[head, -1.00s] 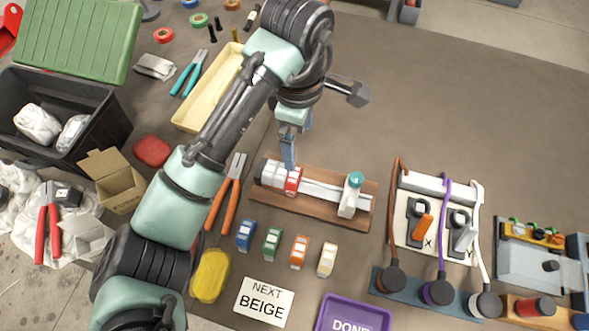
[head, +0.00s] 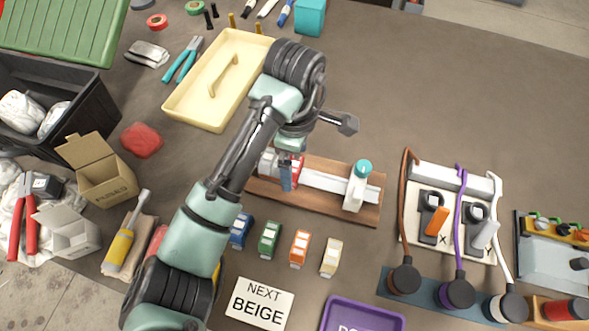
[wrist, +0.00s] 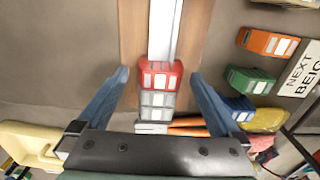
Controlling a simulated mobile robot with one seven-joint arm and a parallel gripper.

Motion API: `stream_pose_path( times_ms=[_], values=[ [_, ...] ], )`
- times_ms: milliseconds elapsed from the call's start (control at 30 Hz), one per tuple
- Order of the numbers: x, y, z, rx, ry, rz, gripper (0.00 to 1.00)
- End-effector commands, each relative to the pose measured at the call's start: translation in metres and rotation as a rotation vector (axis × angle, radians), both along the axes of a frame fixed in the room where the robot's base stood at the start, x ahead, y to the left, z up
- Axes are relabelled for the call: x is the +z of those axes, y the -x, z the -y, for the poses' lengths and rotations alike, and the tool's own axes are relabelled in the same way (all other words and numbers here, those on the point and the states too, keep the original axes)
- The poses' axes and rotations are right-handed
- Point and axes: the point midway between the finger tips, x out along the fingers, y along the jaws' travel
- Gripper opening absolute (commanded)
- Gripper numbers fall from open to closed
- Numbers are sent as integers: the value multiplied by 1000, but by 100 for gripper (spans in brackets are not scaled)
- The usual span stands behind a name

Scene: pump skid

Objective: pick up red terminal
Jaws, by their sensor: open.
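The red terminal (wrist: 161,73) sits on the white rail (wrist: 165,25) at the end of a row of grey terminals (wrist: 157,103). My gripper (wrist: 161,80) is open, with one blue finger on each side of the row and gaps between the fingers and the red terminal. In the head view the red terminal (head: 298,169) shows partly behind my gripper (head: 288,176), on the rail on its wooden board (head: 325,206).
Blue (head: 240,231), green (head: 269,240), orange (head: 300,249) and beige (head: 331,258) terminals stand in front of the board. A sign reads NEXT BEIGE (head: 259,301). A teal-topped clamp (head: 358,186) stands on the rail's right part. A purple tray (head: 358,315) lies at the front.

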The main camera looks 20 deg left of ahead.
Motion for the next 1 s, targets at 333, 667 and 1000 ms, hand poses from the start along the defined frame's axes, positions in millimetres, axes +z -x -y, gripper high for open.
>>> stream_pose_path(
  times_ms=[333, 667, 1000],
  values=[
    [-12, 0, 0, 0, 0, 0, 96],
    [-12, 0, 0, 0, 0, 0, 37],
    [-11, 0, 0, -1, 0, 2, 16]
  ],
)
